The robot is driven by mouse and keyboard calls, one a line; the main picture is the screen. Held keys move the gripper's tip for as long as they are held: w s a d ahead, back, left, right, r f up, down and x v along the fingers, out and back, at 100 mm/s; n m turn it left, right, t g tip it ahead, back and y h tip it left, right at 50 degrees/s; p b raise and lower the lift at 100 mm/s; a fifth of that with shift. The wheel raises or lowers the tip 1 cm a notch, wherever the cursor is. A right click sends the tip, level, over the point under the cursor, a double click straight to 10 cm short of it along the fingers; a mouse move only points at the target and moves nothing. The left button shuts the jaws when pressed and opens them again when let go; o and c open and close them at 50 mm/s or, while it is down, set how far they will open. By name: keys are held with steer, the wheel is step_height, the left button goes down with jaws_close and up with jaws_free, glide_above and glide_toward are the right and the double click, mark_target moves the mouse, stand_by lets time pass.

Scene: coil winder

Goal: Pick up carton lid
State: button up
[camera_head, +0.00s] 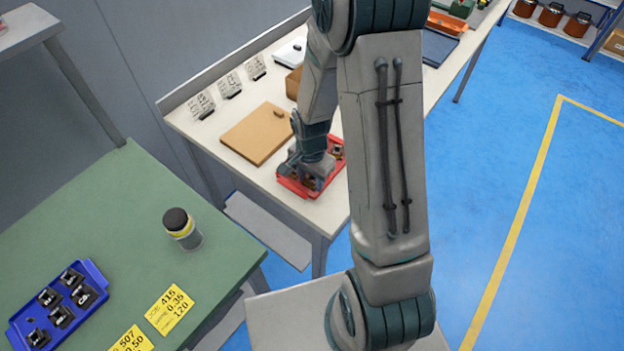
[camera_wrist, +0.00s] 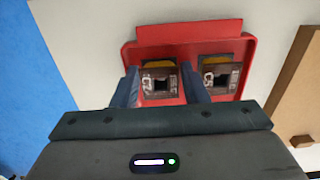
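The carton lid is probably the flat brown board (camera_head: 257,133) with a small block on it, lying on the white bench in the head view. Its edge also shows at the right of the wrist view (camera_wrist: 288,90). My gripper (camera_head: 311,180) is low over the red tray (camera_head: 336,163), to the right of the board and apart from it. In the wrist view my gripper (camera_wrist: 161,88) has its two fingers apart, one on each side of the left coil part (camera_wrist: 161,84) in the tray. I cannot see clear contact with that part.
A brown box (camera_head: 293,82) stands behind the board, partly hidden by my arm. Several small cards (camera_head: 229,85) stand along the bench's back edge. The green table (camera_head: 110,215) at left holds a blue tray (camera_head: 88,272), a dark-capped jar (camera_head: 182,229) and yellow cards.

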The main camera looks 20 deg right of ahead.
steer(key=c, duration=0.6)
steer(key=shift+r, duration=0.1)
